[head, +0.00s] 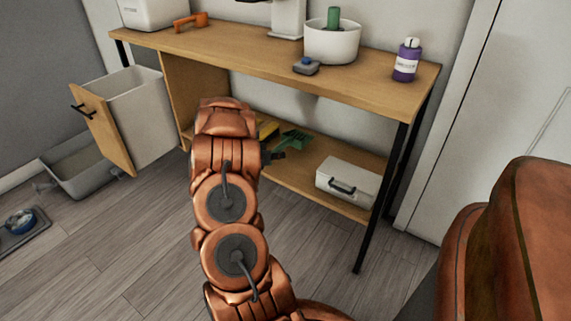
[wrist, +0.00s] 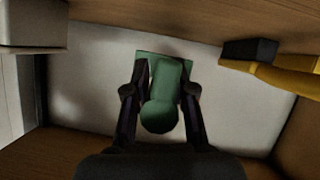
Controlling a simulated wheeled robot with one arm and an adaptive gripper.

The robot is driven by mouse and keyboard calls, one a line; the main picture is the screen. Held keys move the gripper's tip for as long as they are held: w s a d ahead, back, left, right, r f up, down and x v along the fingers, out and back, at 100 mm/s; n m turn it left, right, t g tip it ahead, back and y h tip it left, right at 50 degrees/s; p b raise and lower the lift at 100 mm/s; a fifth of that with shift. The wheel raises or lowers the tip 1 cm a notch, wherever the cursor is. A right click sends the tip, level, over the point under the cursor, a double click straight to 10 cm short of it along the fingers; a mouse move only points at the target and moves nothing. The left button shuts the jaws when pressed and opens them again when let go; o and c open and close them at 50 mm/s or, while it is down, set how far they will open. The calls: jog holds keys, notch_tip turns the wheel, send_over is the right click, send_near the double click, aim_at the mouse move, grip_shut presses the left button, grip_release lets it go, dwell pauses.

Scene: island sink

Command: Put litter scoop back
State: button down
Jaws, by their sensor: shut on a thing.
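The green litter scoop (head: 293,140) shows in the head view at the lower shelf of the wooden table, just past my gripper (head: 277,155). In the wrist view the scoop (wrist: 160,112) is upright in the middle, with the two dark fingers of my gripper (wrist: 161,98) closed on its sides. My arm reaches into the space between tabletop and lower shelf (head: 285,178). I cannot tell whether the scoop touches the shelf.
A yellow-handled thing (head: 267,130) lies left of the scoop; a white box (head: 348,181) stands right. Above, the tabletop (head: 235,45) holds a white pot (head: 332,42) and a purple bottle (head: 405,63). The white pull-out bin (head: 138,105) is open; a grey tray (head: 85,168) lies on the floor.

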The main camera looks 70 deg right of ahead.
aim_at(285, 167)
jog(key=s+d, duration=0.1)
jog(key=s+d+b, duration=0.1)
jog(key=d, duration=0.1)
jog(key=shift+s+f, duration=0.15)
jog(key=shift+f, duration=0.05)
notch_tip(285, 167, down, 4)
jog(key=b, duration=0.2)
jog(key=shift+r+b, duration=0.15)
jog(key=shift+b, duration=0.2)
jog(key=shift+r, duration=0.1)
jog(key=shift+f+p, duration=0.5)
jog(key=shift+f, duration=0.05)
jog(key=c, duration=1)
grip_release()
jog(key=shift+o, duration=0.2)
